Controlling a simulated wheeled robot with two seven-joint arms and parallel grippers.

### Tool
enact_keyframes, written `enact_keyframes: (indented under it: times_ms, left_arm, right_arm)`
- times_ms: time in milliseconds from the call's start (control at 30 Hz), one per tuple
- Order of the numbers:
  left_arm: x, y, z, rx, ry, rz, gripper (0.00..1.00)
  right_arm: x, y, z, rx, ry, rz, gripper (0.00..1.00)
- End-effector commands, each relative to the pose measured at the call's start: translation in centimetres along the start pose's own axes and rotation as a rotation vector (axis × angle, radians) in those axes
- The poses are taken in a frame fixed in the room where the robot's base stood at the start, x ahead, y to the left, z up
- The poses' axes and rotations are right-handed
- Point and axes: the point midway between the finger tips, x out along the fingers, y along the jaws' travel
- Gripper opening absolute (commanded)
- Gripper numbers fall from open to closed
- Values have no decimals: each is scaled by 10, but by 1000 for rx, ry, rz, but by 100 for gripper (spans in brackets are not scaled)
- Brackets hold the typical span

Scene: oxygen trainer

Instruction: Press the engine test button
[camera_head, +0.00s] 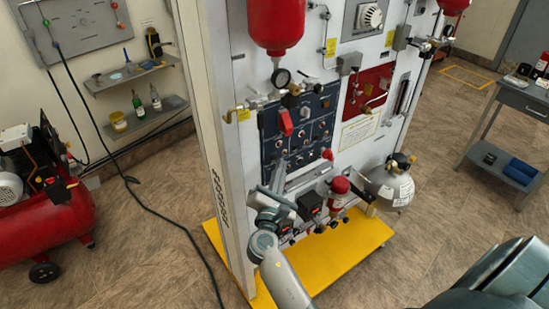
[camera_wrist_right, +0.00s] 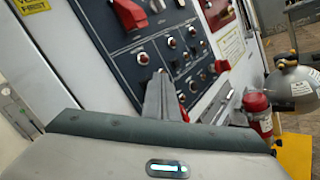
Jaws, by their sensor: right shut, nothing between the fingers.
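The dark blue control panel (camera_head: 299,126) is on the front of the white trainer board, with several small round buttons and switches in outlined fields. Its labels are too small to read, so I cannot tell which one is the engine test button. The panel also fills the upper middle of the right wrist view (camera_wrist_right: 122,62). My right gripper (camera_head: 279,172) is shut and empty, at the panel's lower left part. In the right wrist view its fingers (camera_wrist_right: 158,82) point up at the panel, close below a round button (camera_wrist_right: 144,58). They hide part of the lower panel. I cannot tell whether they touch it.
A red guarded switch (camera_head: 286,122) sticks out at the panel's upper left. A red tank (camera_head: 276,22) hangs above. Below are a small red cylinder (camera_head: 340,186) and a silver tank (camera_head: 389,184). The board stands on a yellow base (camera_head: 345,252). A red compressor (camera_head: 45,215) is at left.

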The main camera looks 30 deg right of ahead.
Motion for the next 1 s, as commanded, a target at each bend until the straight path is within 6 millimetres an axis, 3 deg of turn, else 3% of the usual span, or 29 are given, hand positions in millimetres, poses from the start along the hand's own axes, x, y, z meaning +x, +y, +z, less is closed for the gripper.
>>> enact_keyframes:
  times_ms: [1000]
  left_arm:
    - [2,0,0,0,0,0,31]
  right_arm:
    - [6,4,-4,0,0,0,0]
